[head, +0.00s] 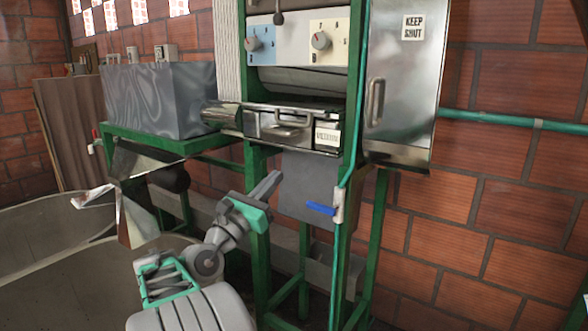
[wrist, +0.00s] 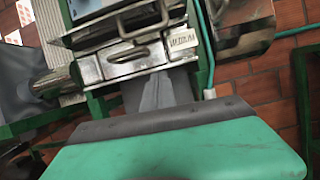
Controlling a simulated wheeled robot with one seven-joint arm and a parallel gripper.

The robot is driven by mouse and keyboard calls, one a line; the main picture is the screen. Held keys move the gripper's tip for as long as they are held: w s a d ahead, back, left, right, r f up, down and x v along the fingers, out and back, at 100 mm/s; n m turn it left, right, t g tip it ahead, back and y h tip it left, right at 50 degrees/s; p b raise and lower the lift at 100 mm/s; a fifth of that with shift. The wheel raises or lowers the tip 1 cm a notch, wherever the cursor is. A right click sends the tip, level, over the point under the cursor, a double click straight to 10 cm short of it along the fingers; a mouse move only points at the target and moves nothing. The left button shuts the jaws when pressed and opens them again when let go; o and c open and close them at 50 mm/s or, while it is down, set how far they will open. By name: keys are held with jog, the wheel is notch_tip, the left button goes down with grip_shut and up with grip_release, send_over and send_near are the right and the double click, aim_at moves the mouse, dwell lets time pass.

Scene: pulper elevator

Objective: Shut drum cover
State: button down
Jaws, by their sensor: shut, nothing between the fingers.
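The steel cover marked KEEP SHUT (head: 402,85) hangs at the right of the green machine frame, with a vertical handle (head: 375,102) near its left edge. It stands beside the opening, where a dark curved drum surface (head: 300,82) shows uncovered. In the wrist view, part of what looks like this cover (wrist: 245,28) shows at the upper right. My gripper (head: 270,186) is shut and empty. It is below and left of the cover, apart from it, in front of the lower machine frame. Its fingers also show in the wrist view (wrist: 155,93).
A steel drawer front (head: 290,127) with a handle and label sits below the drum opening. Round basins (head: 50,235) lie at left. Brick wall stands behind.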

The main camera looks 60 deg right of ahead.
jog(key=d+r+p, duration=0.2)
jog(key=p, duration=0.1)
jog(key=s+d+r+p, duration=0.1)
jog(key=d+r+p, duration=0.5)
jog(key=shift+s+d+r+p, duration=0.15)
jog(key=shift+s+r+p, duration=0.05)
jog(key=shift+s+p, duration=0.15)
jog(key=shift+r, duration=0.1)
